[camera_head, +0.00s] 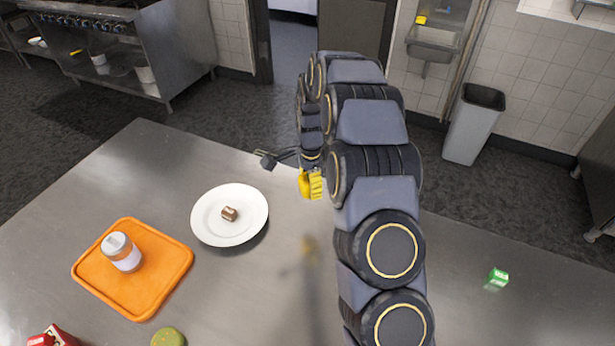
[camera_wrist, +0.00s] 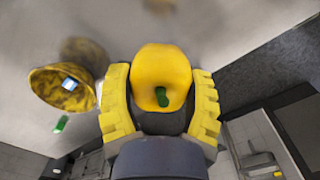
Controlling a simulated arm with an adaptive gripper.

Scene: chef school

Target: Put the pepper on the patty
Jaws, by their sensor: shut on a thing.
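My gripper (camera_head: 311,184) is shut on a yellow pepper (camera_wrist: 161,70), with its ribbed yellow fingers on both sides of it. In the wrist view the pepper's green stem faces the camera. In the camera_head view the pepper is hard to tell from the yellow fingers. My gripper is in the air above the counter, to the right of a white plate (camera_head: 205,218). A small brown piece (camera_head: 229,214), which seems to be the patty, lies on the middle of the plate.
An orange tray (camera_head: 164,289) with a jar (camera_head: 121,252) stands left of the plate. A green-topped round thing (camera_head: 168,338) and a red thing (camera_head: 52,337) are at the front edge of view. A small green box (camera_head: 497,278) lies right. The counter (camera_head: 275,300) is clear around the plate's right side.

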